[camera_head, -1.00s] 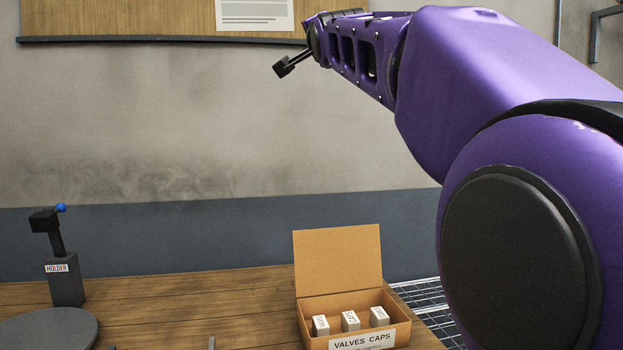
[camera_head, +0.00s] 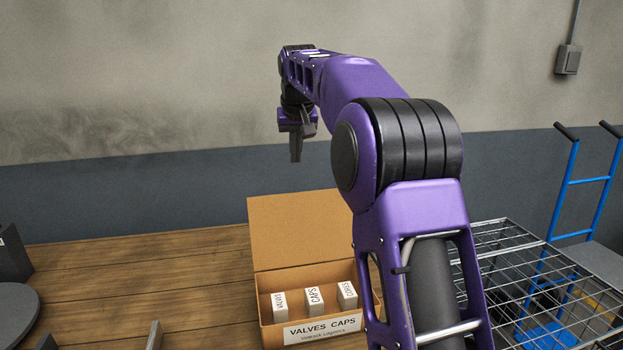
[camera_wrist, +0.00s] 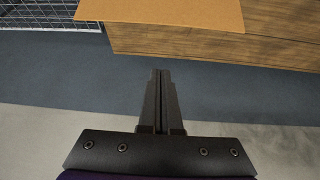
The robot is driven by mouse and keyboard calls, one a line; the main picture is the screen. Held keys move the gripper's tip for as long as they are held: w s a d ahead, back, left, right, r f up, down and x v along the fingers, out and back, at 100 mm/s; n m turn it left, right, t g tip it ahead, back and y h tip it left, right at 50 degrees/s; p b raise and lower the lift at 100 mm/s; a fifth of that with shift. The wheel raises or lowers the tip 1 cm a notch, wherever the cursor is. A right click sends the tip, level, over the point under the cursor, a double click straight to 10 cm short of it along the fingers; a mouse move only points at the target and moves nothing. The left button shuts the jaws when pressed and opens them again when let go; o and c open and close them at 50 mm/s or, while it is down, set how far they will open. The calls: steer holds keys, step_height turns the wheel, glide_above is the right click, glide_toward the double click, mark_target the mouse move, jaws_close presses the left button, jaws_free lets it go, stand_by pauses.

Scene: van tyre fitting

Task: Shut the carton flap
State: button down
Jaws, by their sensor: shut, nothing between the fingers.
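The carton (camera_head: 268,312) stands on the wooden bench, with a white label reading VALVES CAPS on its front. Its flap (camera_head: 300,228) is up at the back, so the carton is open. Several small white boxes (camera_head: 314,302) stand inside it. My arm hides part of the carton's right side. My gripper (camera_head: 296,158) is shut and empty, pointing down above and behind the raised flap, apart from it. In the wrist view the shut fingers (camera_wrist: 161,74) point toward the flap's edge (camera_wrist: 165,12) at the top.
A grey disc (camera_head: 15,310) and a dark holder (camera_head: 12,255) are at the far left. A wire mesh cage (camera_head: 520,270) and a blue trolley (camera_head: 570,200) stand at the right. The wall is behind.

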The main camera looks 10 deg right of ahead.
steer(key=s+d+f+x, duration=0.1)
steer(key=x, duration=0.9)
steer(key=shift+g, duration=0.3)
steer(key=s, duration=0.1)
steer(key=s+r, duration=0.1)
steer(key=s, duration=0.2)
steer(key=shift+s+a+r, duration=0.1)
steer(key=shift+a+r, duration=0.05)
steer(key=shift+r, duration=0.25)
steer(key=shift+f+b, duration=0.1)
steer(key=shift+b, duration=0.35)
